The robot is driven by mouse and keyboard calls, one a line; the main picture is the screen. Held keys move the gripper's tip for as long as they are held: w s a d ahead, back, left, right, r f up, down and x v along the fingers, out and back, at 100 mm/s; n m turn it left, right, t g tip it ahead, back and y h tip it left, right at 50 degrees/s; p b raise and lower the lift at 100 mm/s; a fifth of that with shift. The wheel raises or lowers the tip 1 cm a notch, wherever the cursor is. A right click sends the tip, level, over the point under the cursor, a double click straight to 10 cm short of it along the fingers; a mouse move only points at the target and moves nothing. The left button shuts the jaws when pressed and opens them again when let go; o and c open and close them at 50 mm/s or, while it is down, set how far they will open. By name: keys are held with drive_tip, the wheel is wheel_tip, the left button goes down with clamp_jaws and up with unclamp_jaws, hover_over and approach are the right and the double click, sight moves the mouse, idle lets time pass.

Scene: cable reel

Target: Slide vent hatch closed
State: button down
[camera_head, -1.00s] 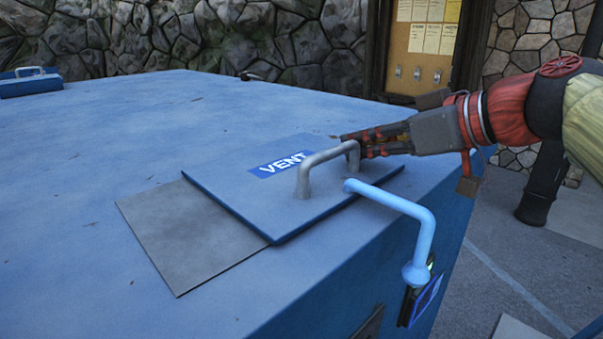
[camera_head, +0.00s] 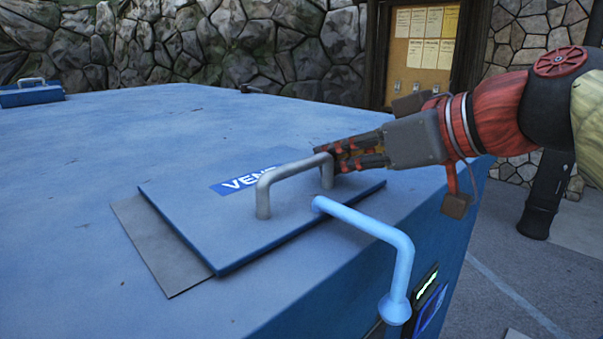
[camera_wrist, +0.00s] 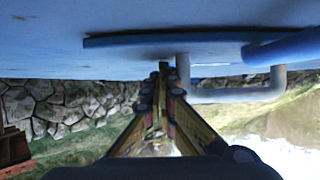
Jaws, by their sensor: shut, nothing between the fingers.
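The blue vent hatch (camera_head: 205,222) is a flat plate with a VENT label, lying on top of the large blue box. A grey bar handle (camera_head: 290,172) stands on it. A strip of grey panel (camera_head: 150,247) shows along the hatch's left edge. My gripper (camera_head: 322,158) is shut and empty. Its fingertips are at the far right side of the handle, seeming to touch or nearly touch its far post. In the wrist view the fingertips (camera_wrist: 164,75) are beside a handle post, close to the hatch edge (camera_wrist: 130,40).
A light blue bent pipe (camera_head: 385,235) rises at the box's near right edge, close to the hatch and below my arm. A smaller blue hatch with a handle (camera_head: 30,95) is at the far left. The box top (camera_head: 110,150) is otherwise mostly clear.

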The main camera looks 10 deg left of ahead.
sight(322, 165)
drive_tip(key=shift+s+a+b, duration=0.3)
drive_tip(key=shift+s+a, duration=0.35)
drive_tip(key=shift+s, duration=0.35)
drive_tip(key=shift+s+a+b, duration=0.25)
drive_tip(key=shift+s+a, duration=0.4)
drive_tip(key=shift+s, duration=0.35)
drive_tip(key=shift+w+d+r+p, duration=0.35)
drive_tip(key=shift+w+r, duration=0.15)
drive_tip(key=shift+r, duration=0.25)
drive_tip(key=shift+w+d+r+p, duration=0.25)
drive_tip(key=shift+w+r, duration=0.2)
drive_tip(key=shift+r, duration=0.3)
drive_tip(key=shift+s, duration=0.1)
drive_tip(key=s+d+b, duration=0.1)
drive_tip(key=s+d, duration=0.1)
drive_tip(key=d, duration=0.1)
drive_tip(key=s+d+r+b, duration=0.1)
drive_tip(key=d, duration=0.2)
drive_tip(key=s+d+b, duration=0.1)
drive_tip(key=s+d, duration=0.1)
drive_tip(key=d, duration=0.1)
drive_tip(key=shift+s+r, duration=0.35)
drive_tip(key=shift+s+d+r, duration=0.15)
drive_tip(key=shift+s+d, duration=0.3)
drive_tip(key=shift+d, duration=0.05)
